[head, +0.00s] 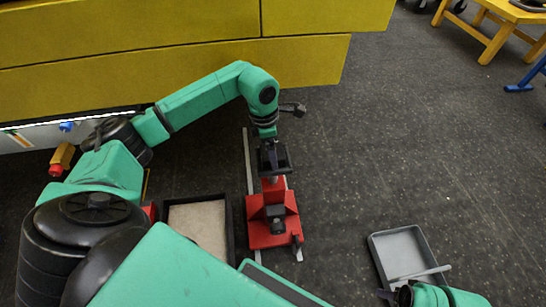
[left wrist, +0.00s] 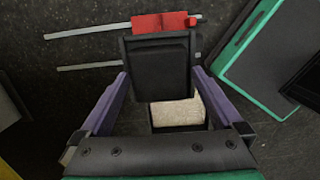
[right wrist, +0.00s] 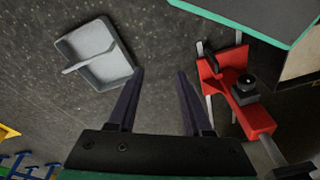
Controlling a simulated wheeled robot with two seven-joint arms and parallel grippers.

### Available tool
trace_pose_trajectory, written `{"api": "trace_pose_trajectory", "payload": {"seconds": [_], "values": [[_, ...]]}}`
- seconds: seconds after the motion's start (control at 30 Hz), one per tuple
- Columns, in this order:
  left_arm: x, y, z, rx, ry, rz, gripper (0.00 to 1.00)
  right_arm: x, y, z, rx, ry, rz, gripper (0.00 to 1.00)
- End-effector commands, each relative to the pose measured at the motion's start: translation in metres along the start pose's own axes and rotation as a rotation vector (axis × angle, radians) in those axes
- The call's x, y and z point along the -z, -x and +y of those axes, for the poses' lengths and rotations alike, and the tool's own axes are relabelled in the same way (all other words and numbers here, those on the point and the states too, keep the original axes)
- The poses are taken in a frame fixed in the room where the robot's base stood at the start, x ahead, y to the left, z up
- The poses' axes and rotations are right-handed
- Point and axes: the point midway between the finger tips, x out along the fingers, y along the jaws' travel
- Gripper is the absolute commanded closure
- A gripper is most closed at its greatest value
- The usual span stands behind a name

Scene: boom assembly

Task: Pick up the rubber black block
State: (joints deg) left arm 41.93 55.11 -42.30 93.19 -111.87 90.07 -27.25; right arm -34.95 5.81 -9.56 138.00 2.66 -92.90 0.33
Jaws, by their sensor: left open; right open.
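A black block (left wrist: 158,70) fills the space between my left gripper's (left wrist: 161,78) purple fingers in the left wrist view. The fingers are open, one on each side of it; whether they touch it is unclear. In the head view my left arm reaches across to the dark gripper area (head: 272,156), just above the red assembly (head: 259,232), and the block cannot be told apart there. My right gripper (right wrist: 160,74) is open and empty, between the grey tray (right wrist: 88,52) and the red assembly (right wrist: 245,100). It shows partly at the bottom right of the head view (head: 404,294).
A grey tray (head: 407,250) with a bar across it lies at the right. A black-rimmed box with a beige inside (head: 200,222) lies left of the red assembly. Pale rods (left wrist: 100,29) lie on the floor. Yellow drawers (head: 130,40) stand behind.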

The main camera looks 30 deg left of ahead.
Motion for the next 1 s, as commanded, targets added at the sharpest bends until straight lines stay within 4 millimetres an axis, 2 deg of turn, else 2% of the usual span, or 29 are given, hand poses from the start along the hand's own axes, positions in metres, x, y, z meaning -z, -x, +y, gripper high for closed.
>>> {"api": "trace_pose_trajectory", "payload": {"seconds": [0.07,0.27,0.37,0.4,0.5,0.83,0.93,1.0], "values": [[0.000,-0.011,0.000,0.001,0.000,0.000,0.00,-0.001,0.005,-0.001,0.002,0.002,0.002,0.50],[0.000,-0.011,0.000,0.000,0.001,0.000,0.00,-0.001,0.007,-0.001,0.002,0.002,0.002,0.50],[0.000,-0.011,0.000,0.000,0.001,-0.001,0.34,-0.001,0.007,-0.001,0.002,0.002,0.002,0.50],[0.000,-0.011,0.000,0.000,0.001,-0.001,0.50,-0.001,0.007,-0.001,0.002,0.002,0.002,0.50],[0.000,-0.011,0.000,0.000,0.001,-0.001,0.86,-0.001,0.007,-0.001,0.002,0.002,0.002,0.50],[-0.002,-0.003,0.001,-0.002,0.001,-0.004,0.86,0.001,0.008,-0.001,0.002,0.001,0.007,0.50],[-0.004,0.012,0.001,-0.003,0.000,-0.004,0.86,0.001,-0.003,0.001,-0.002,-0.001,-0.004,0.50],[-0.006,0.031,0.001,-0.005,0.001,-0.006,0.86,0.002,-0.012,0.002,-0.005,-0.003,-0.007,0.50]]}}
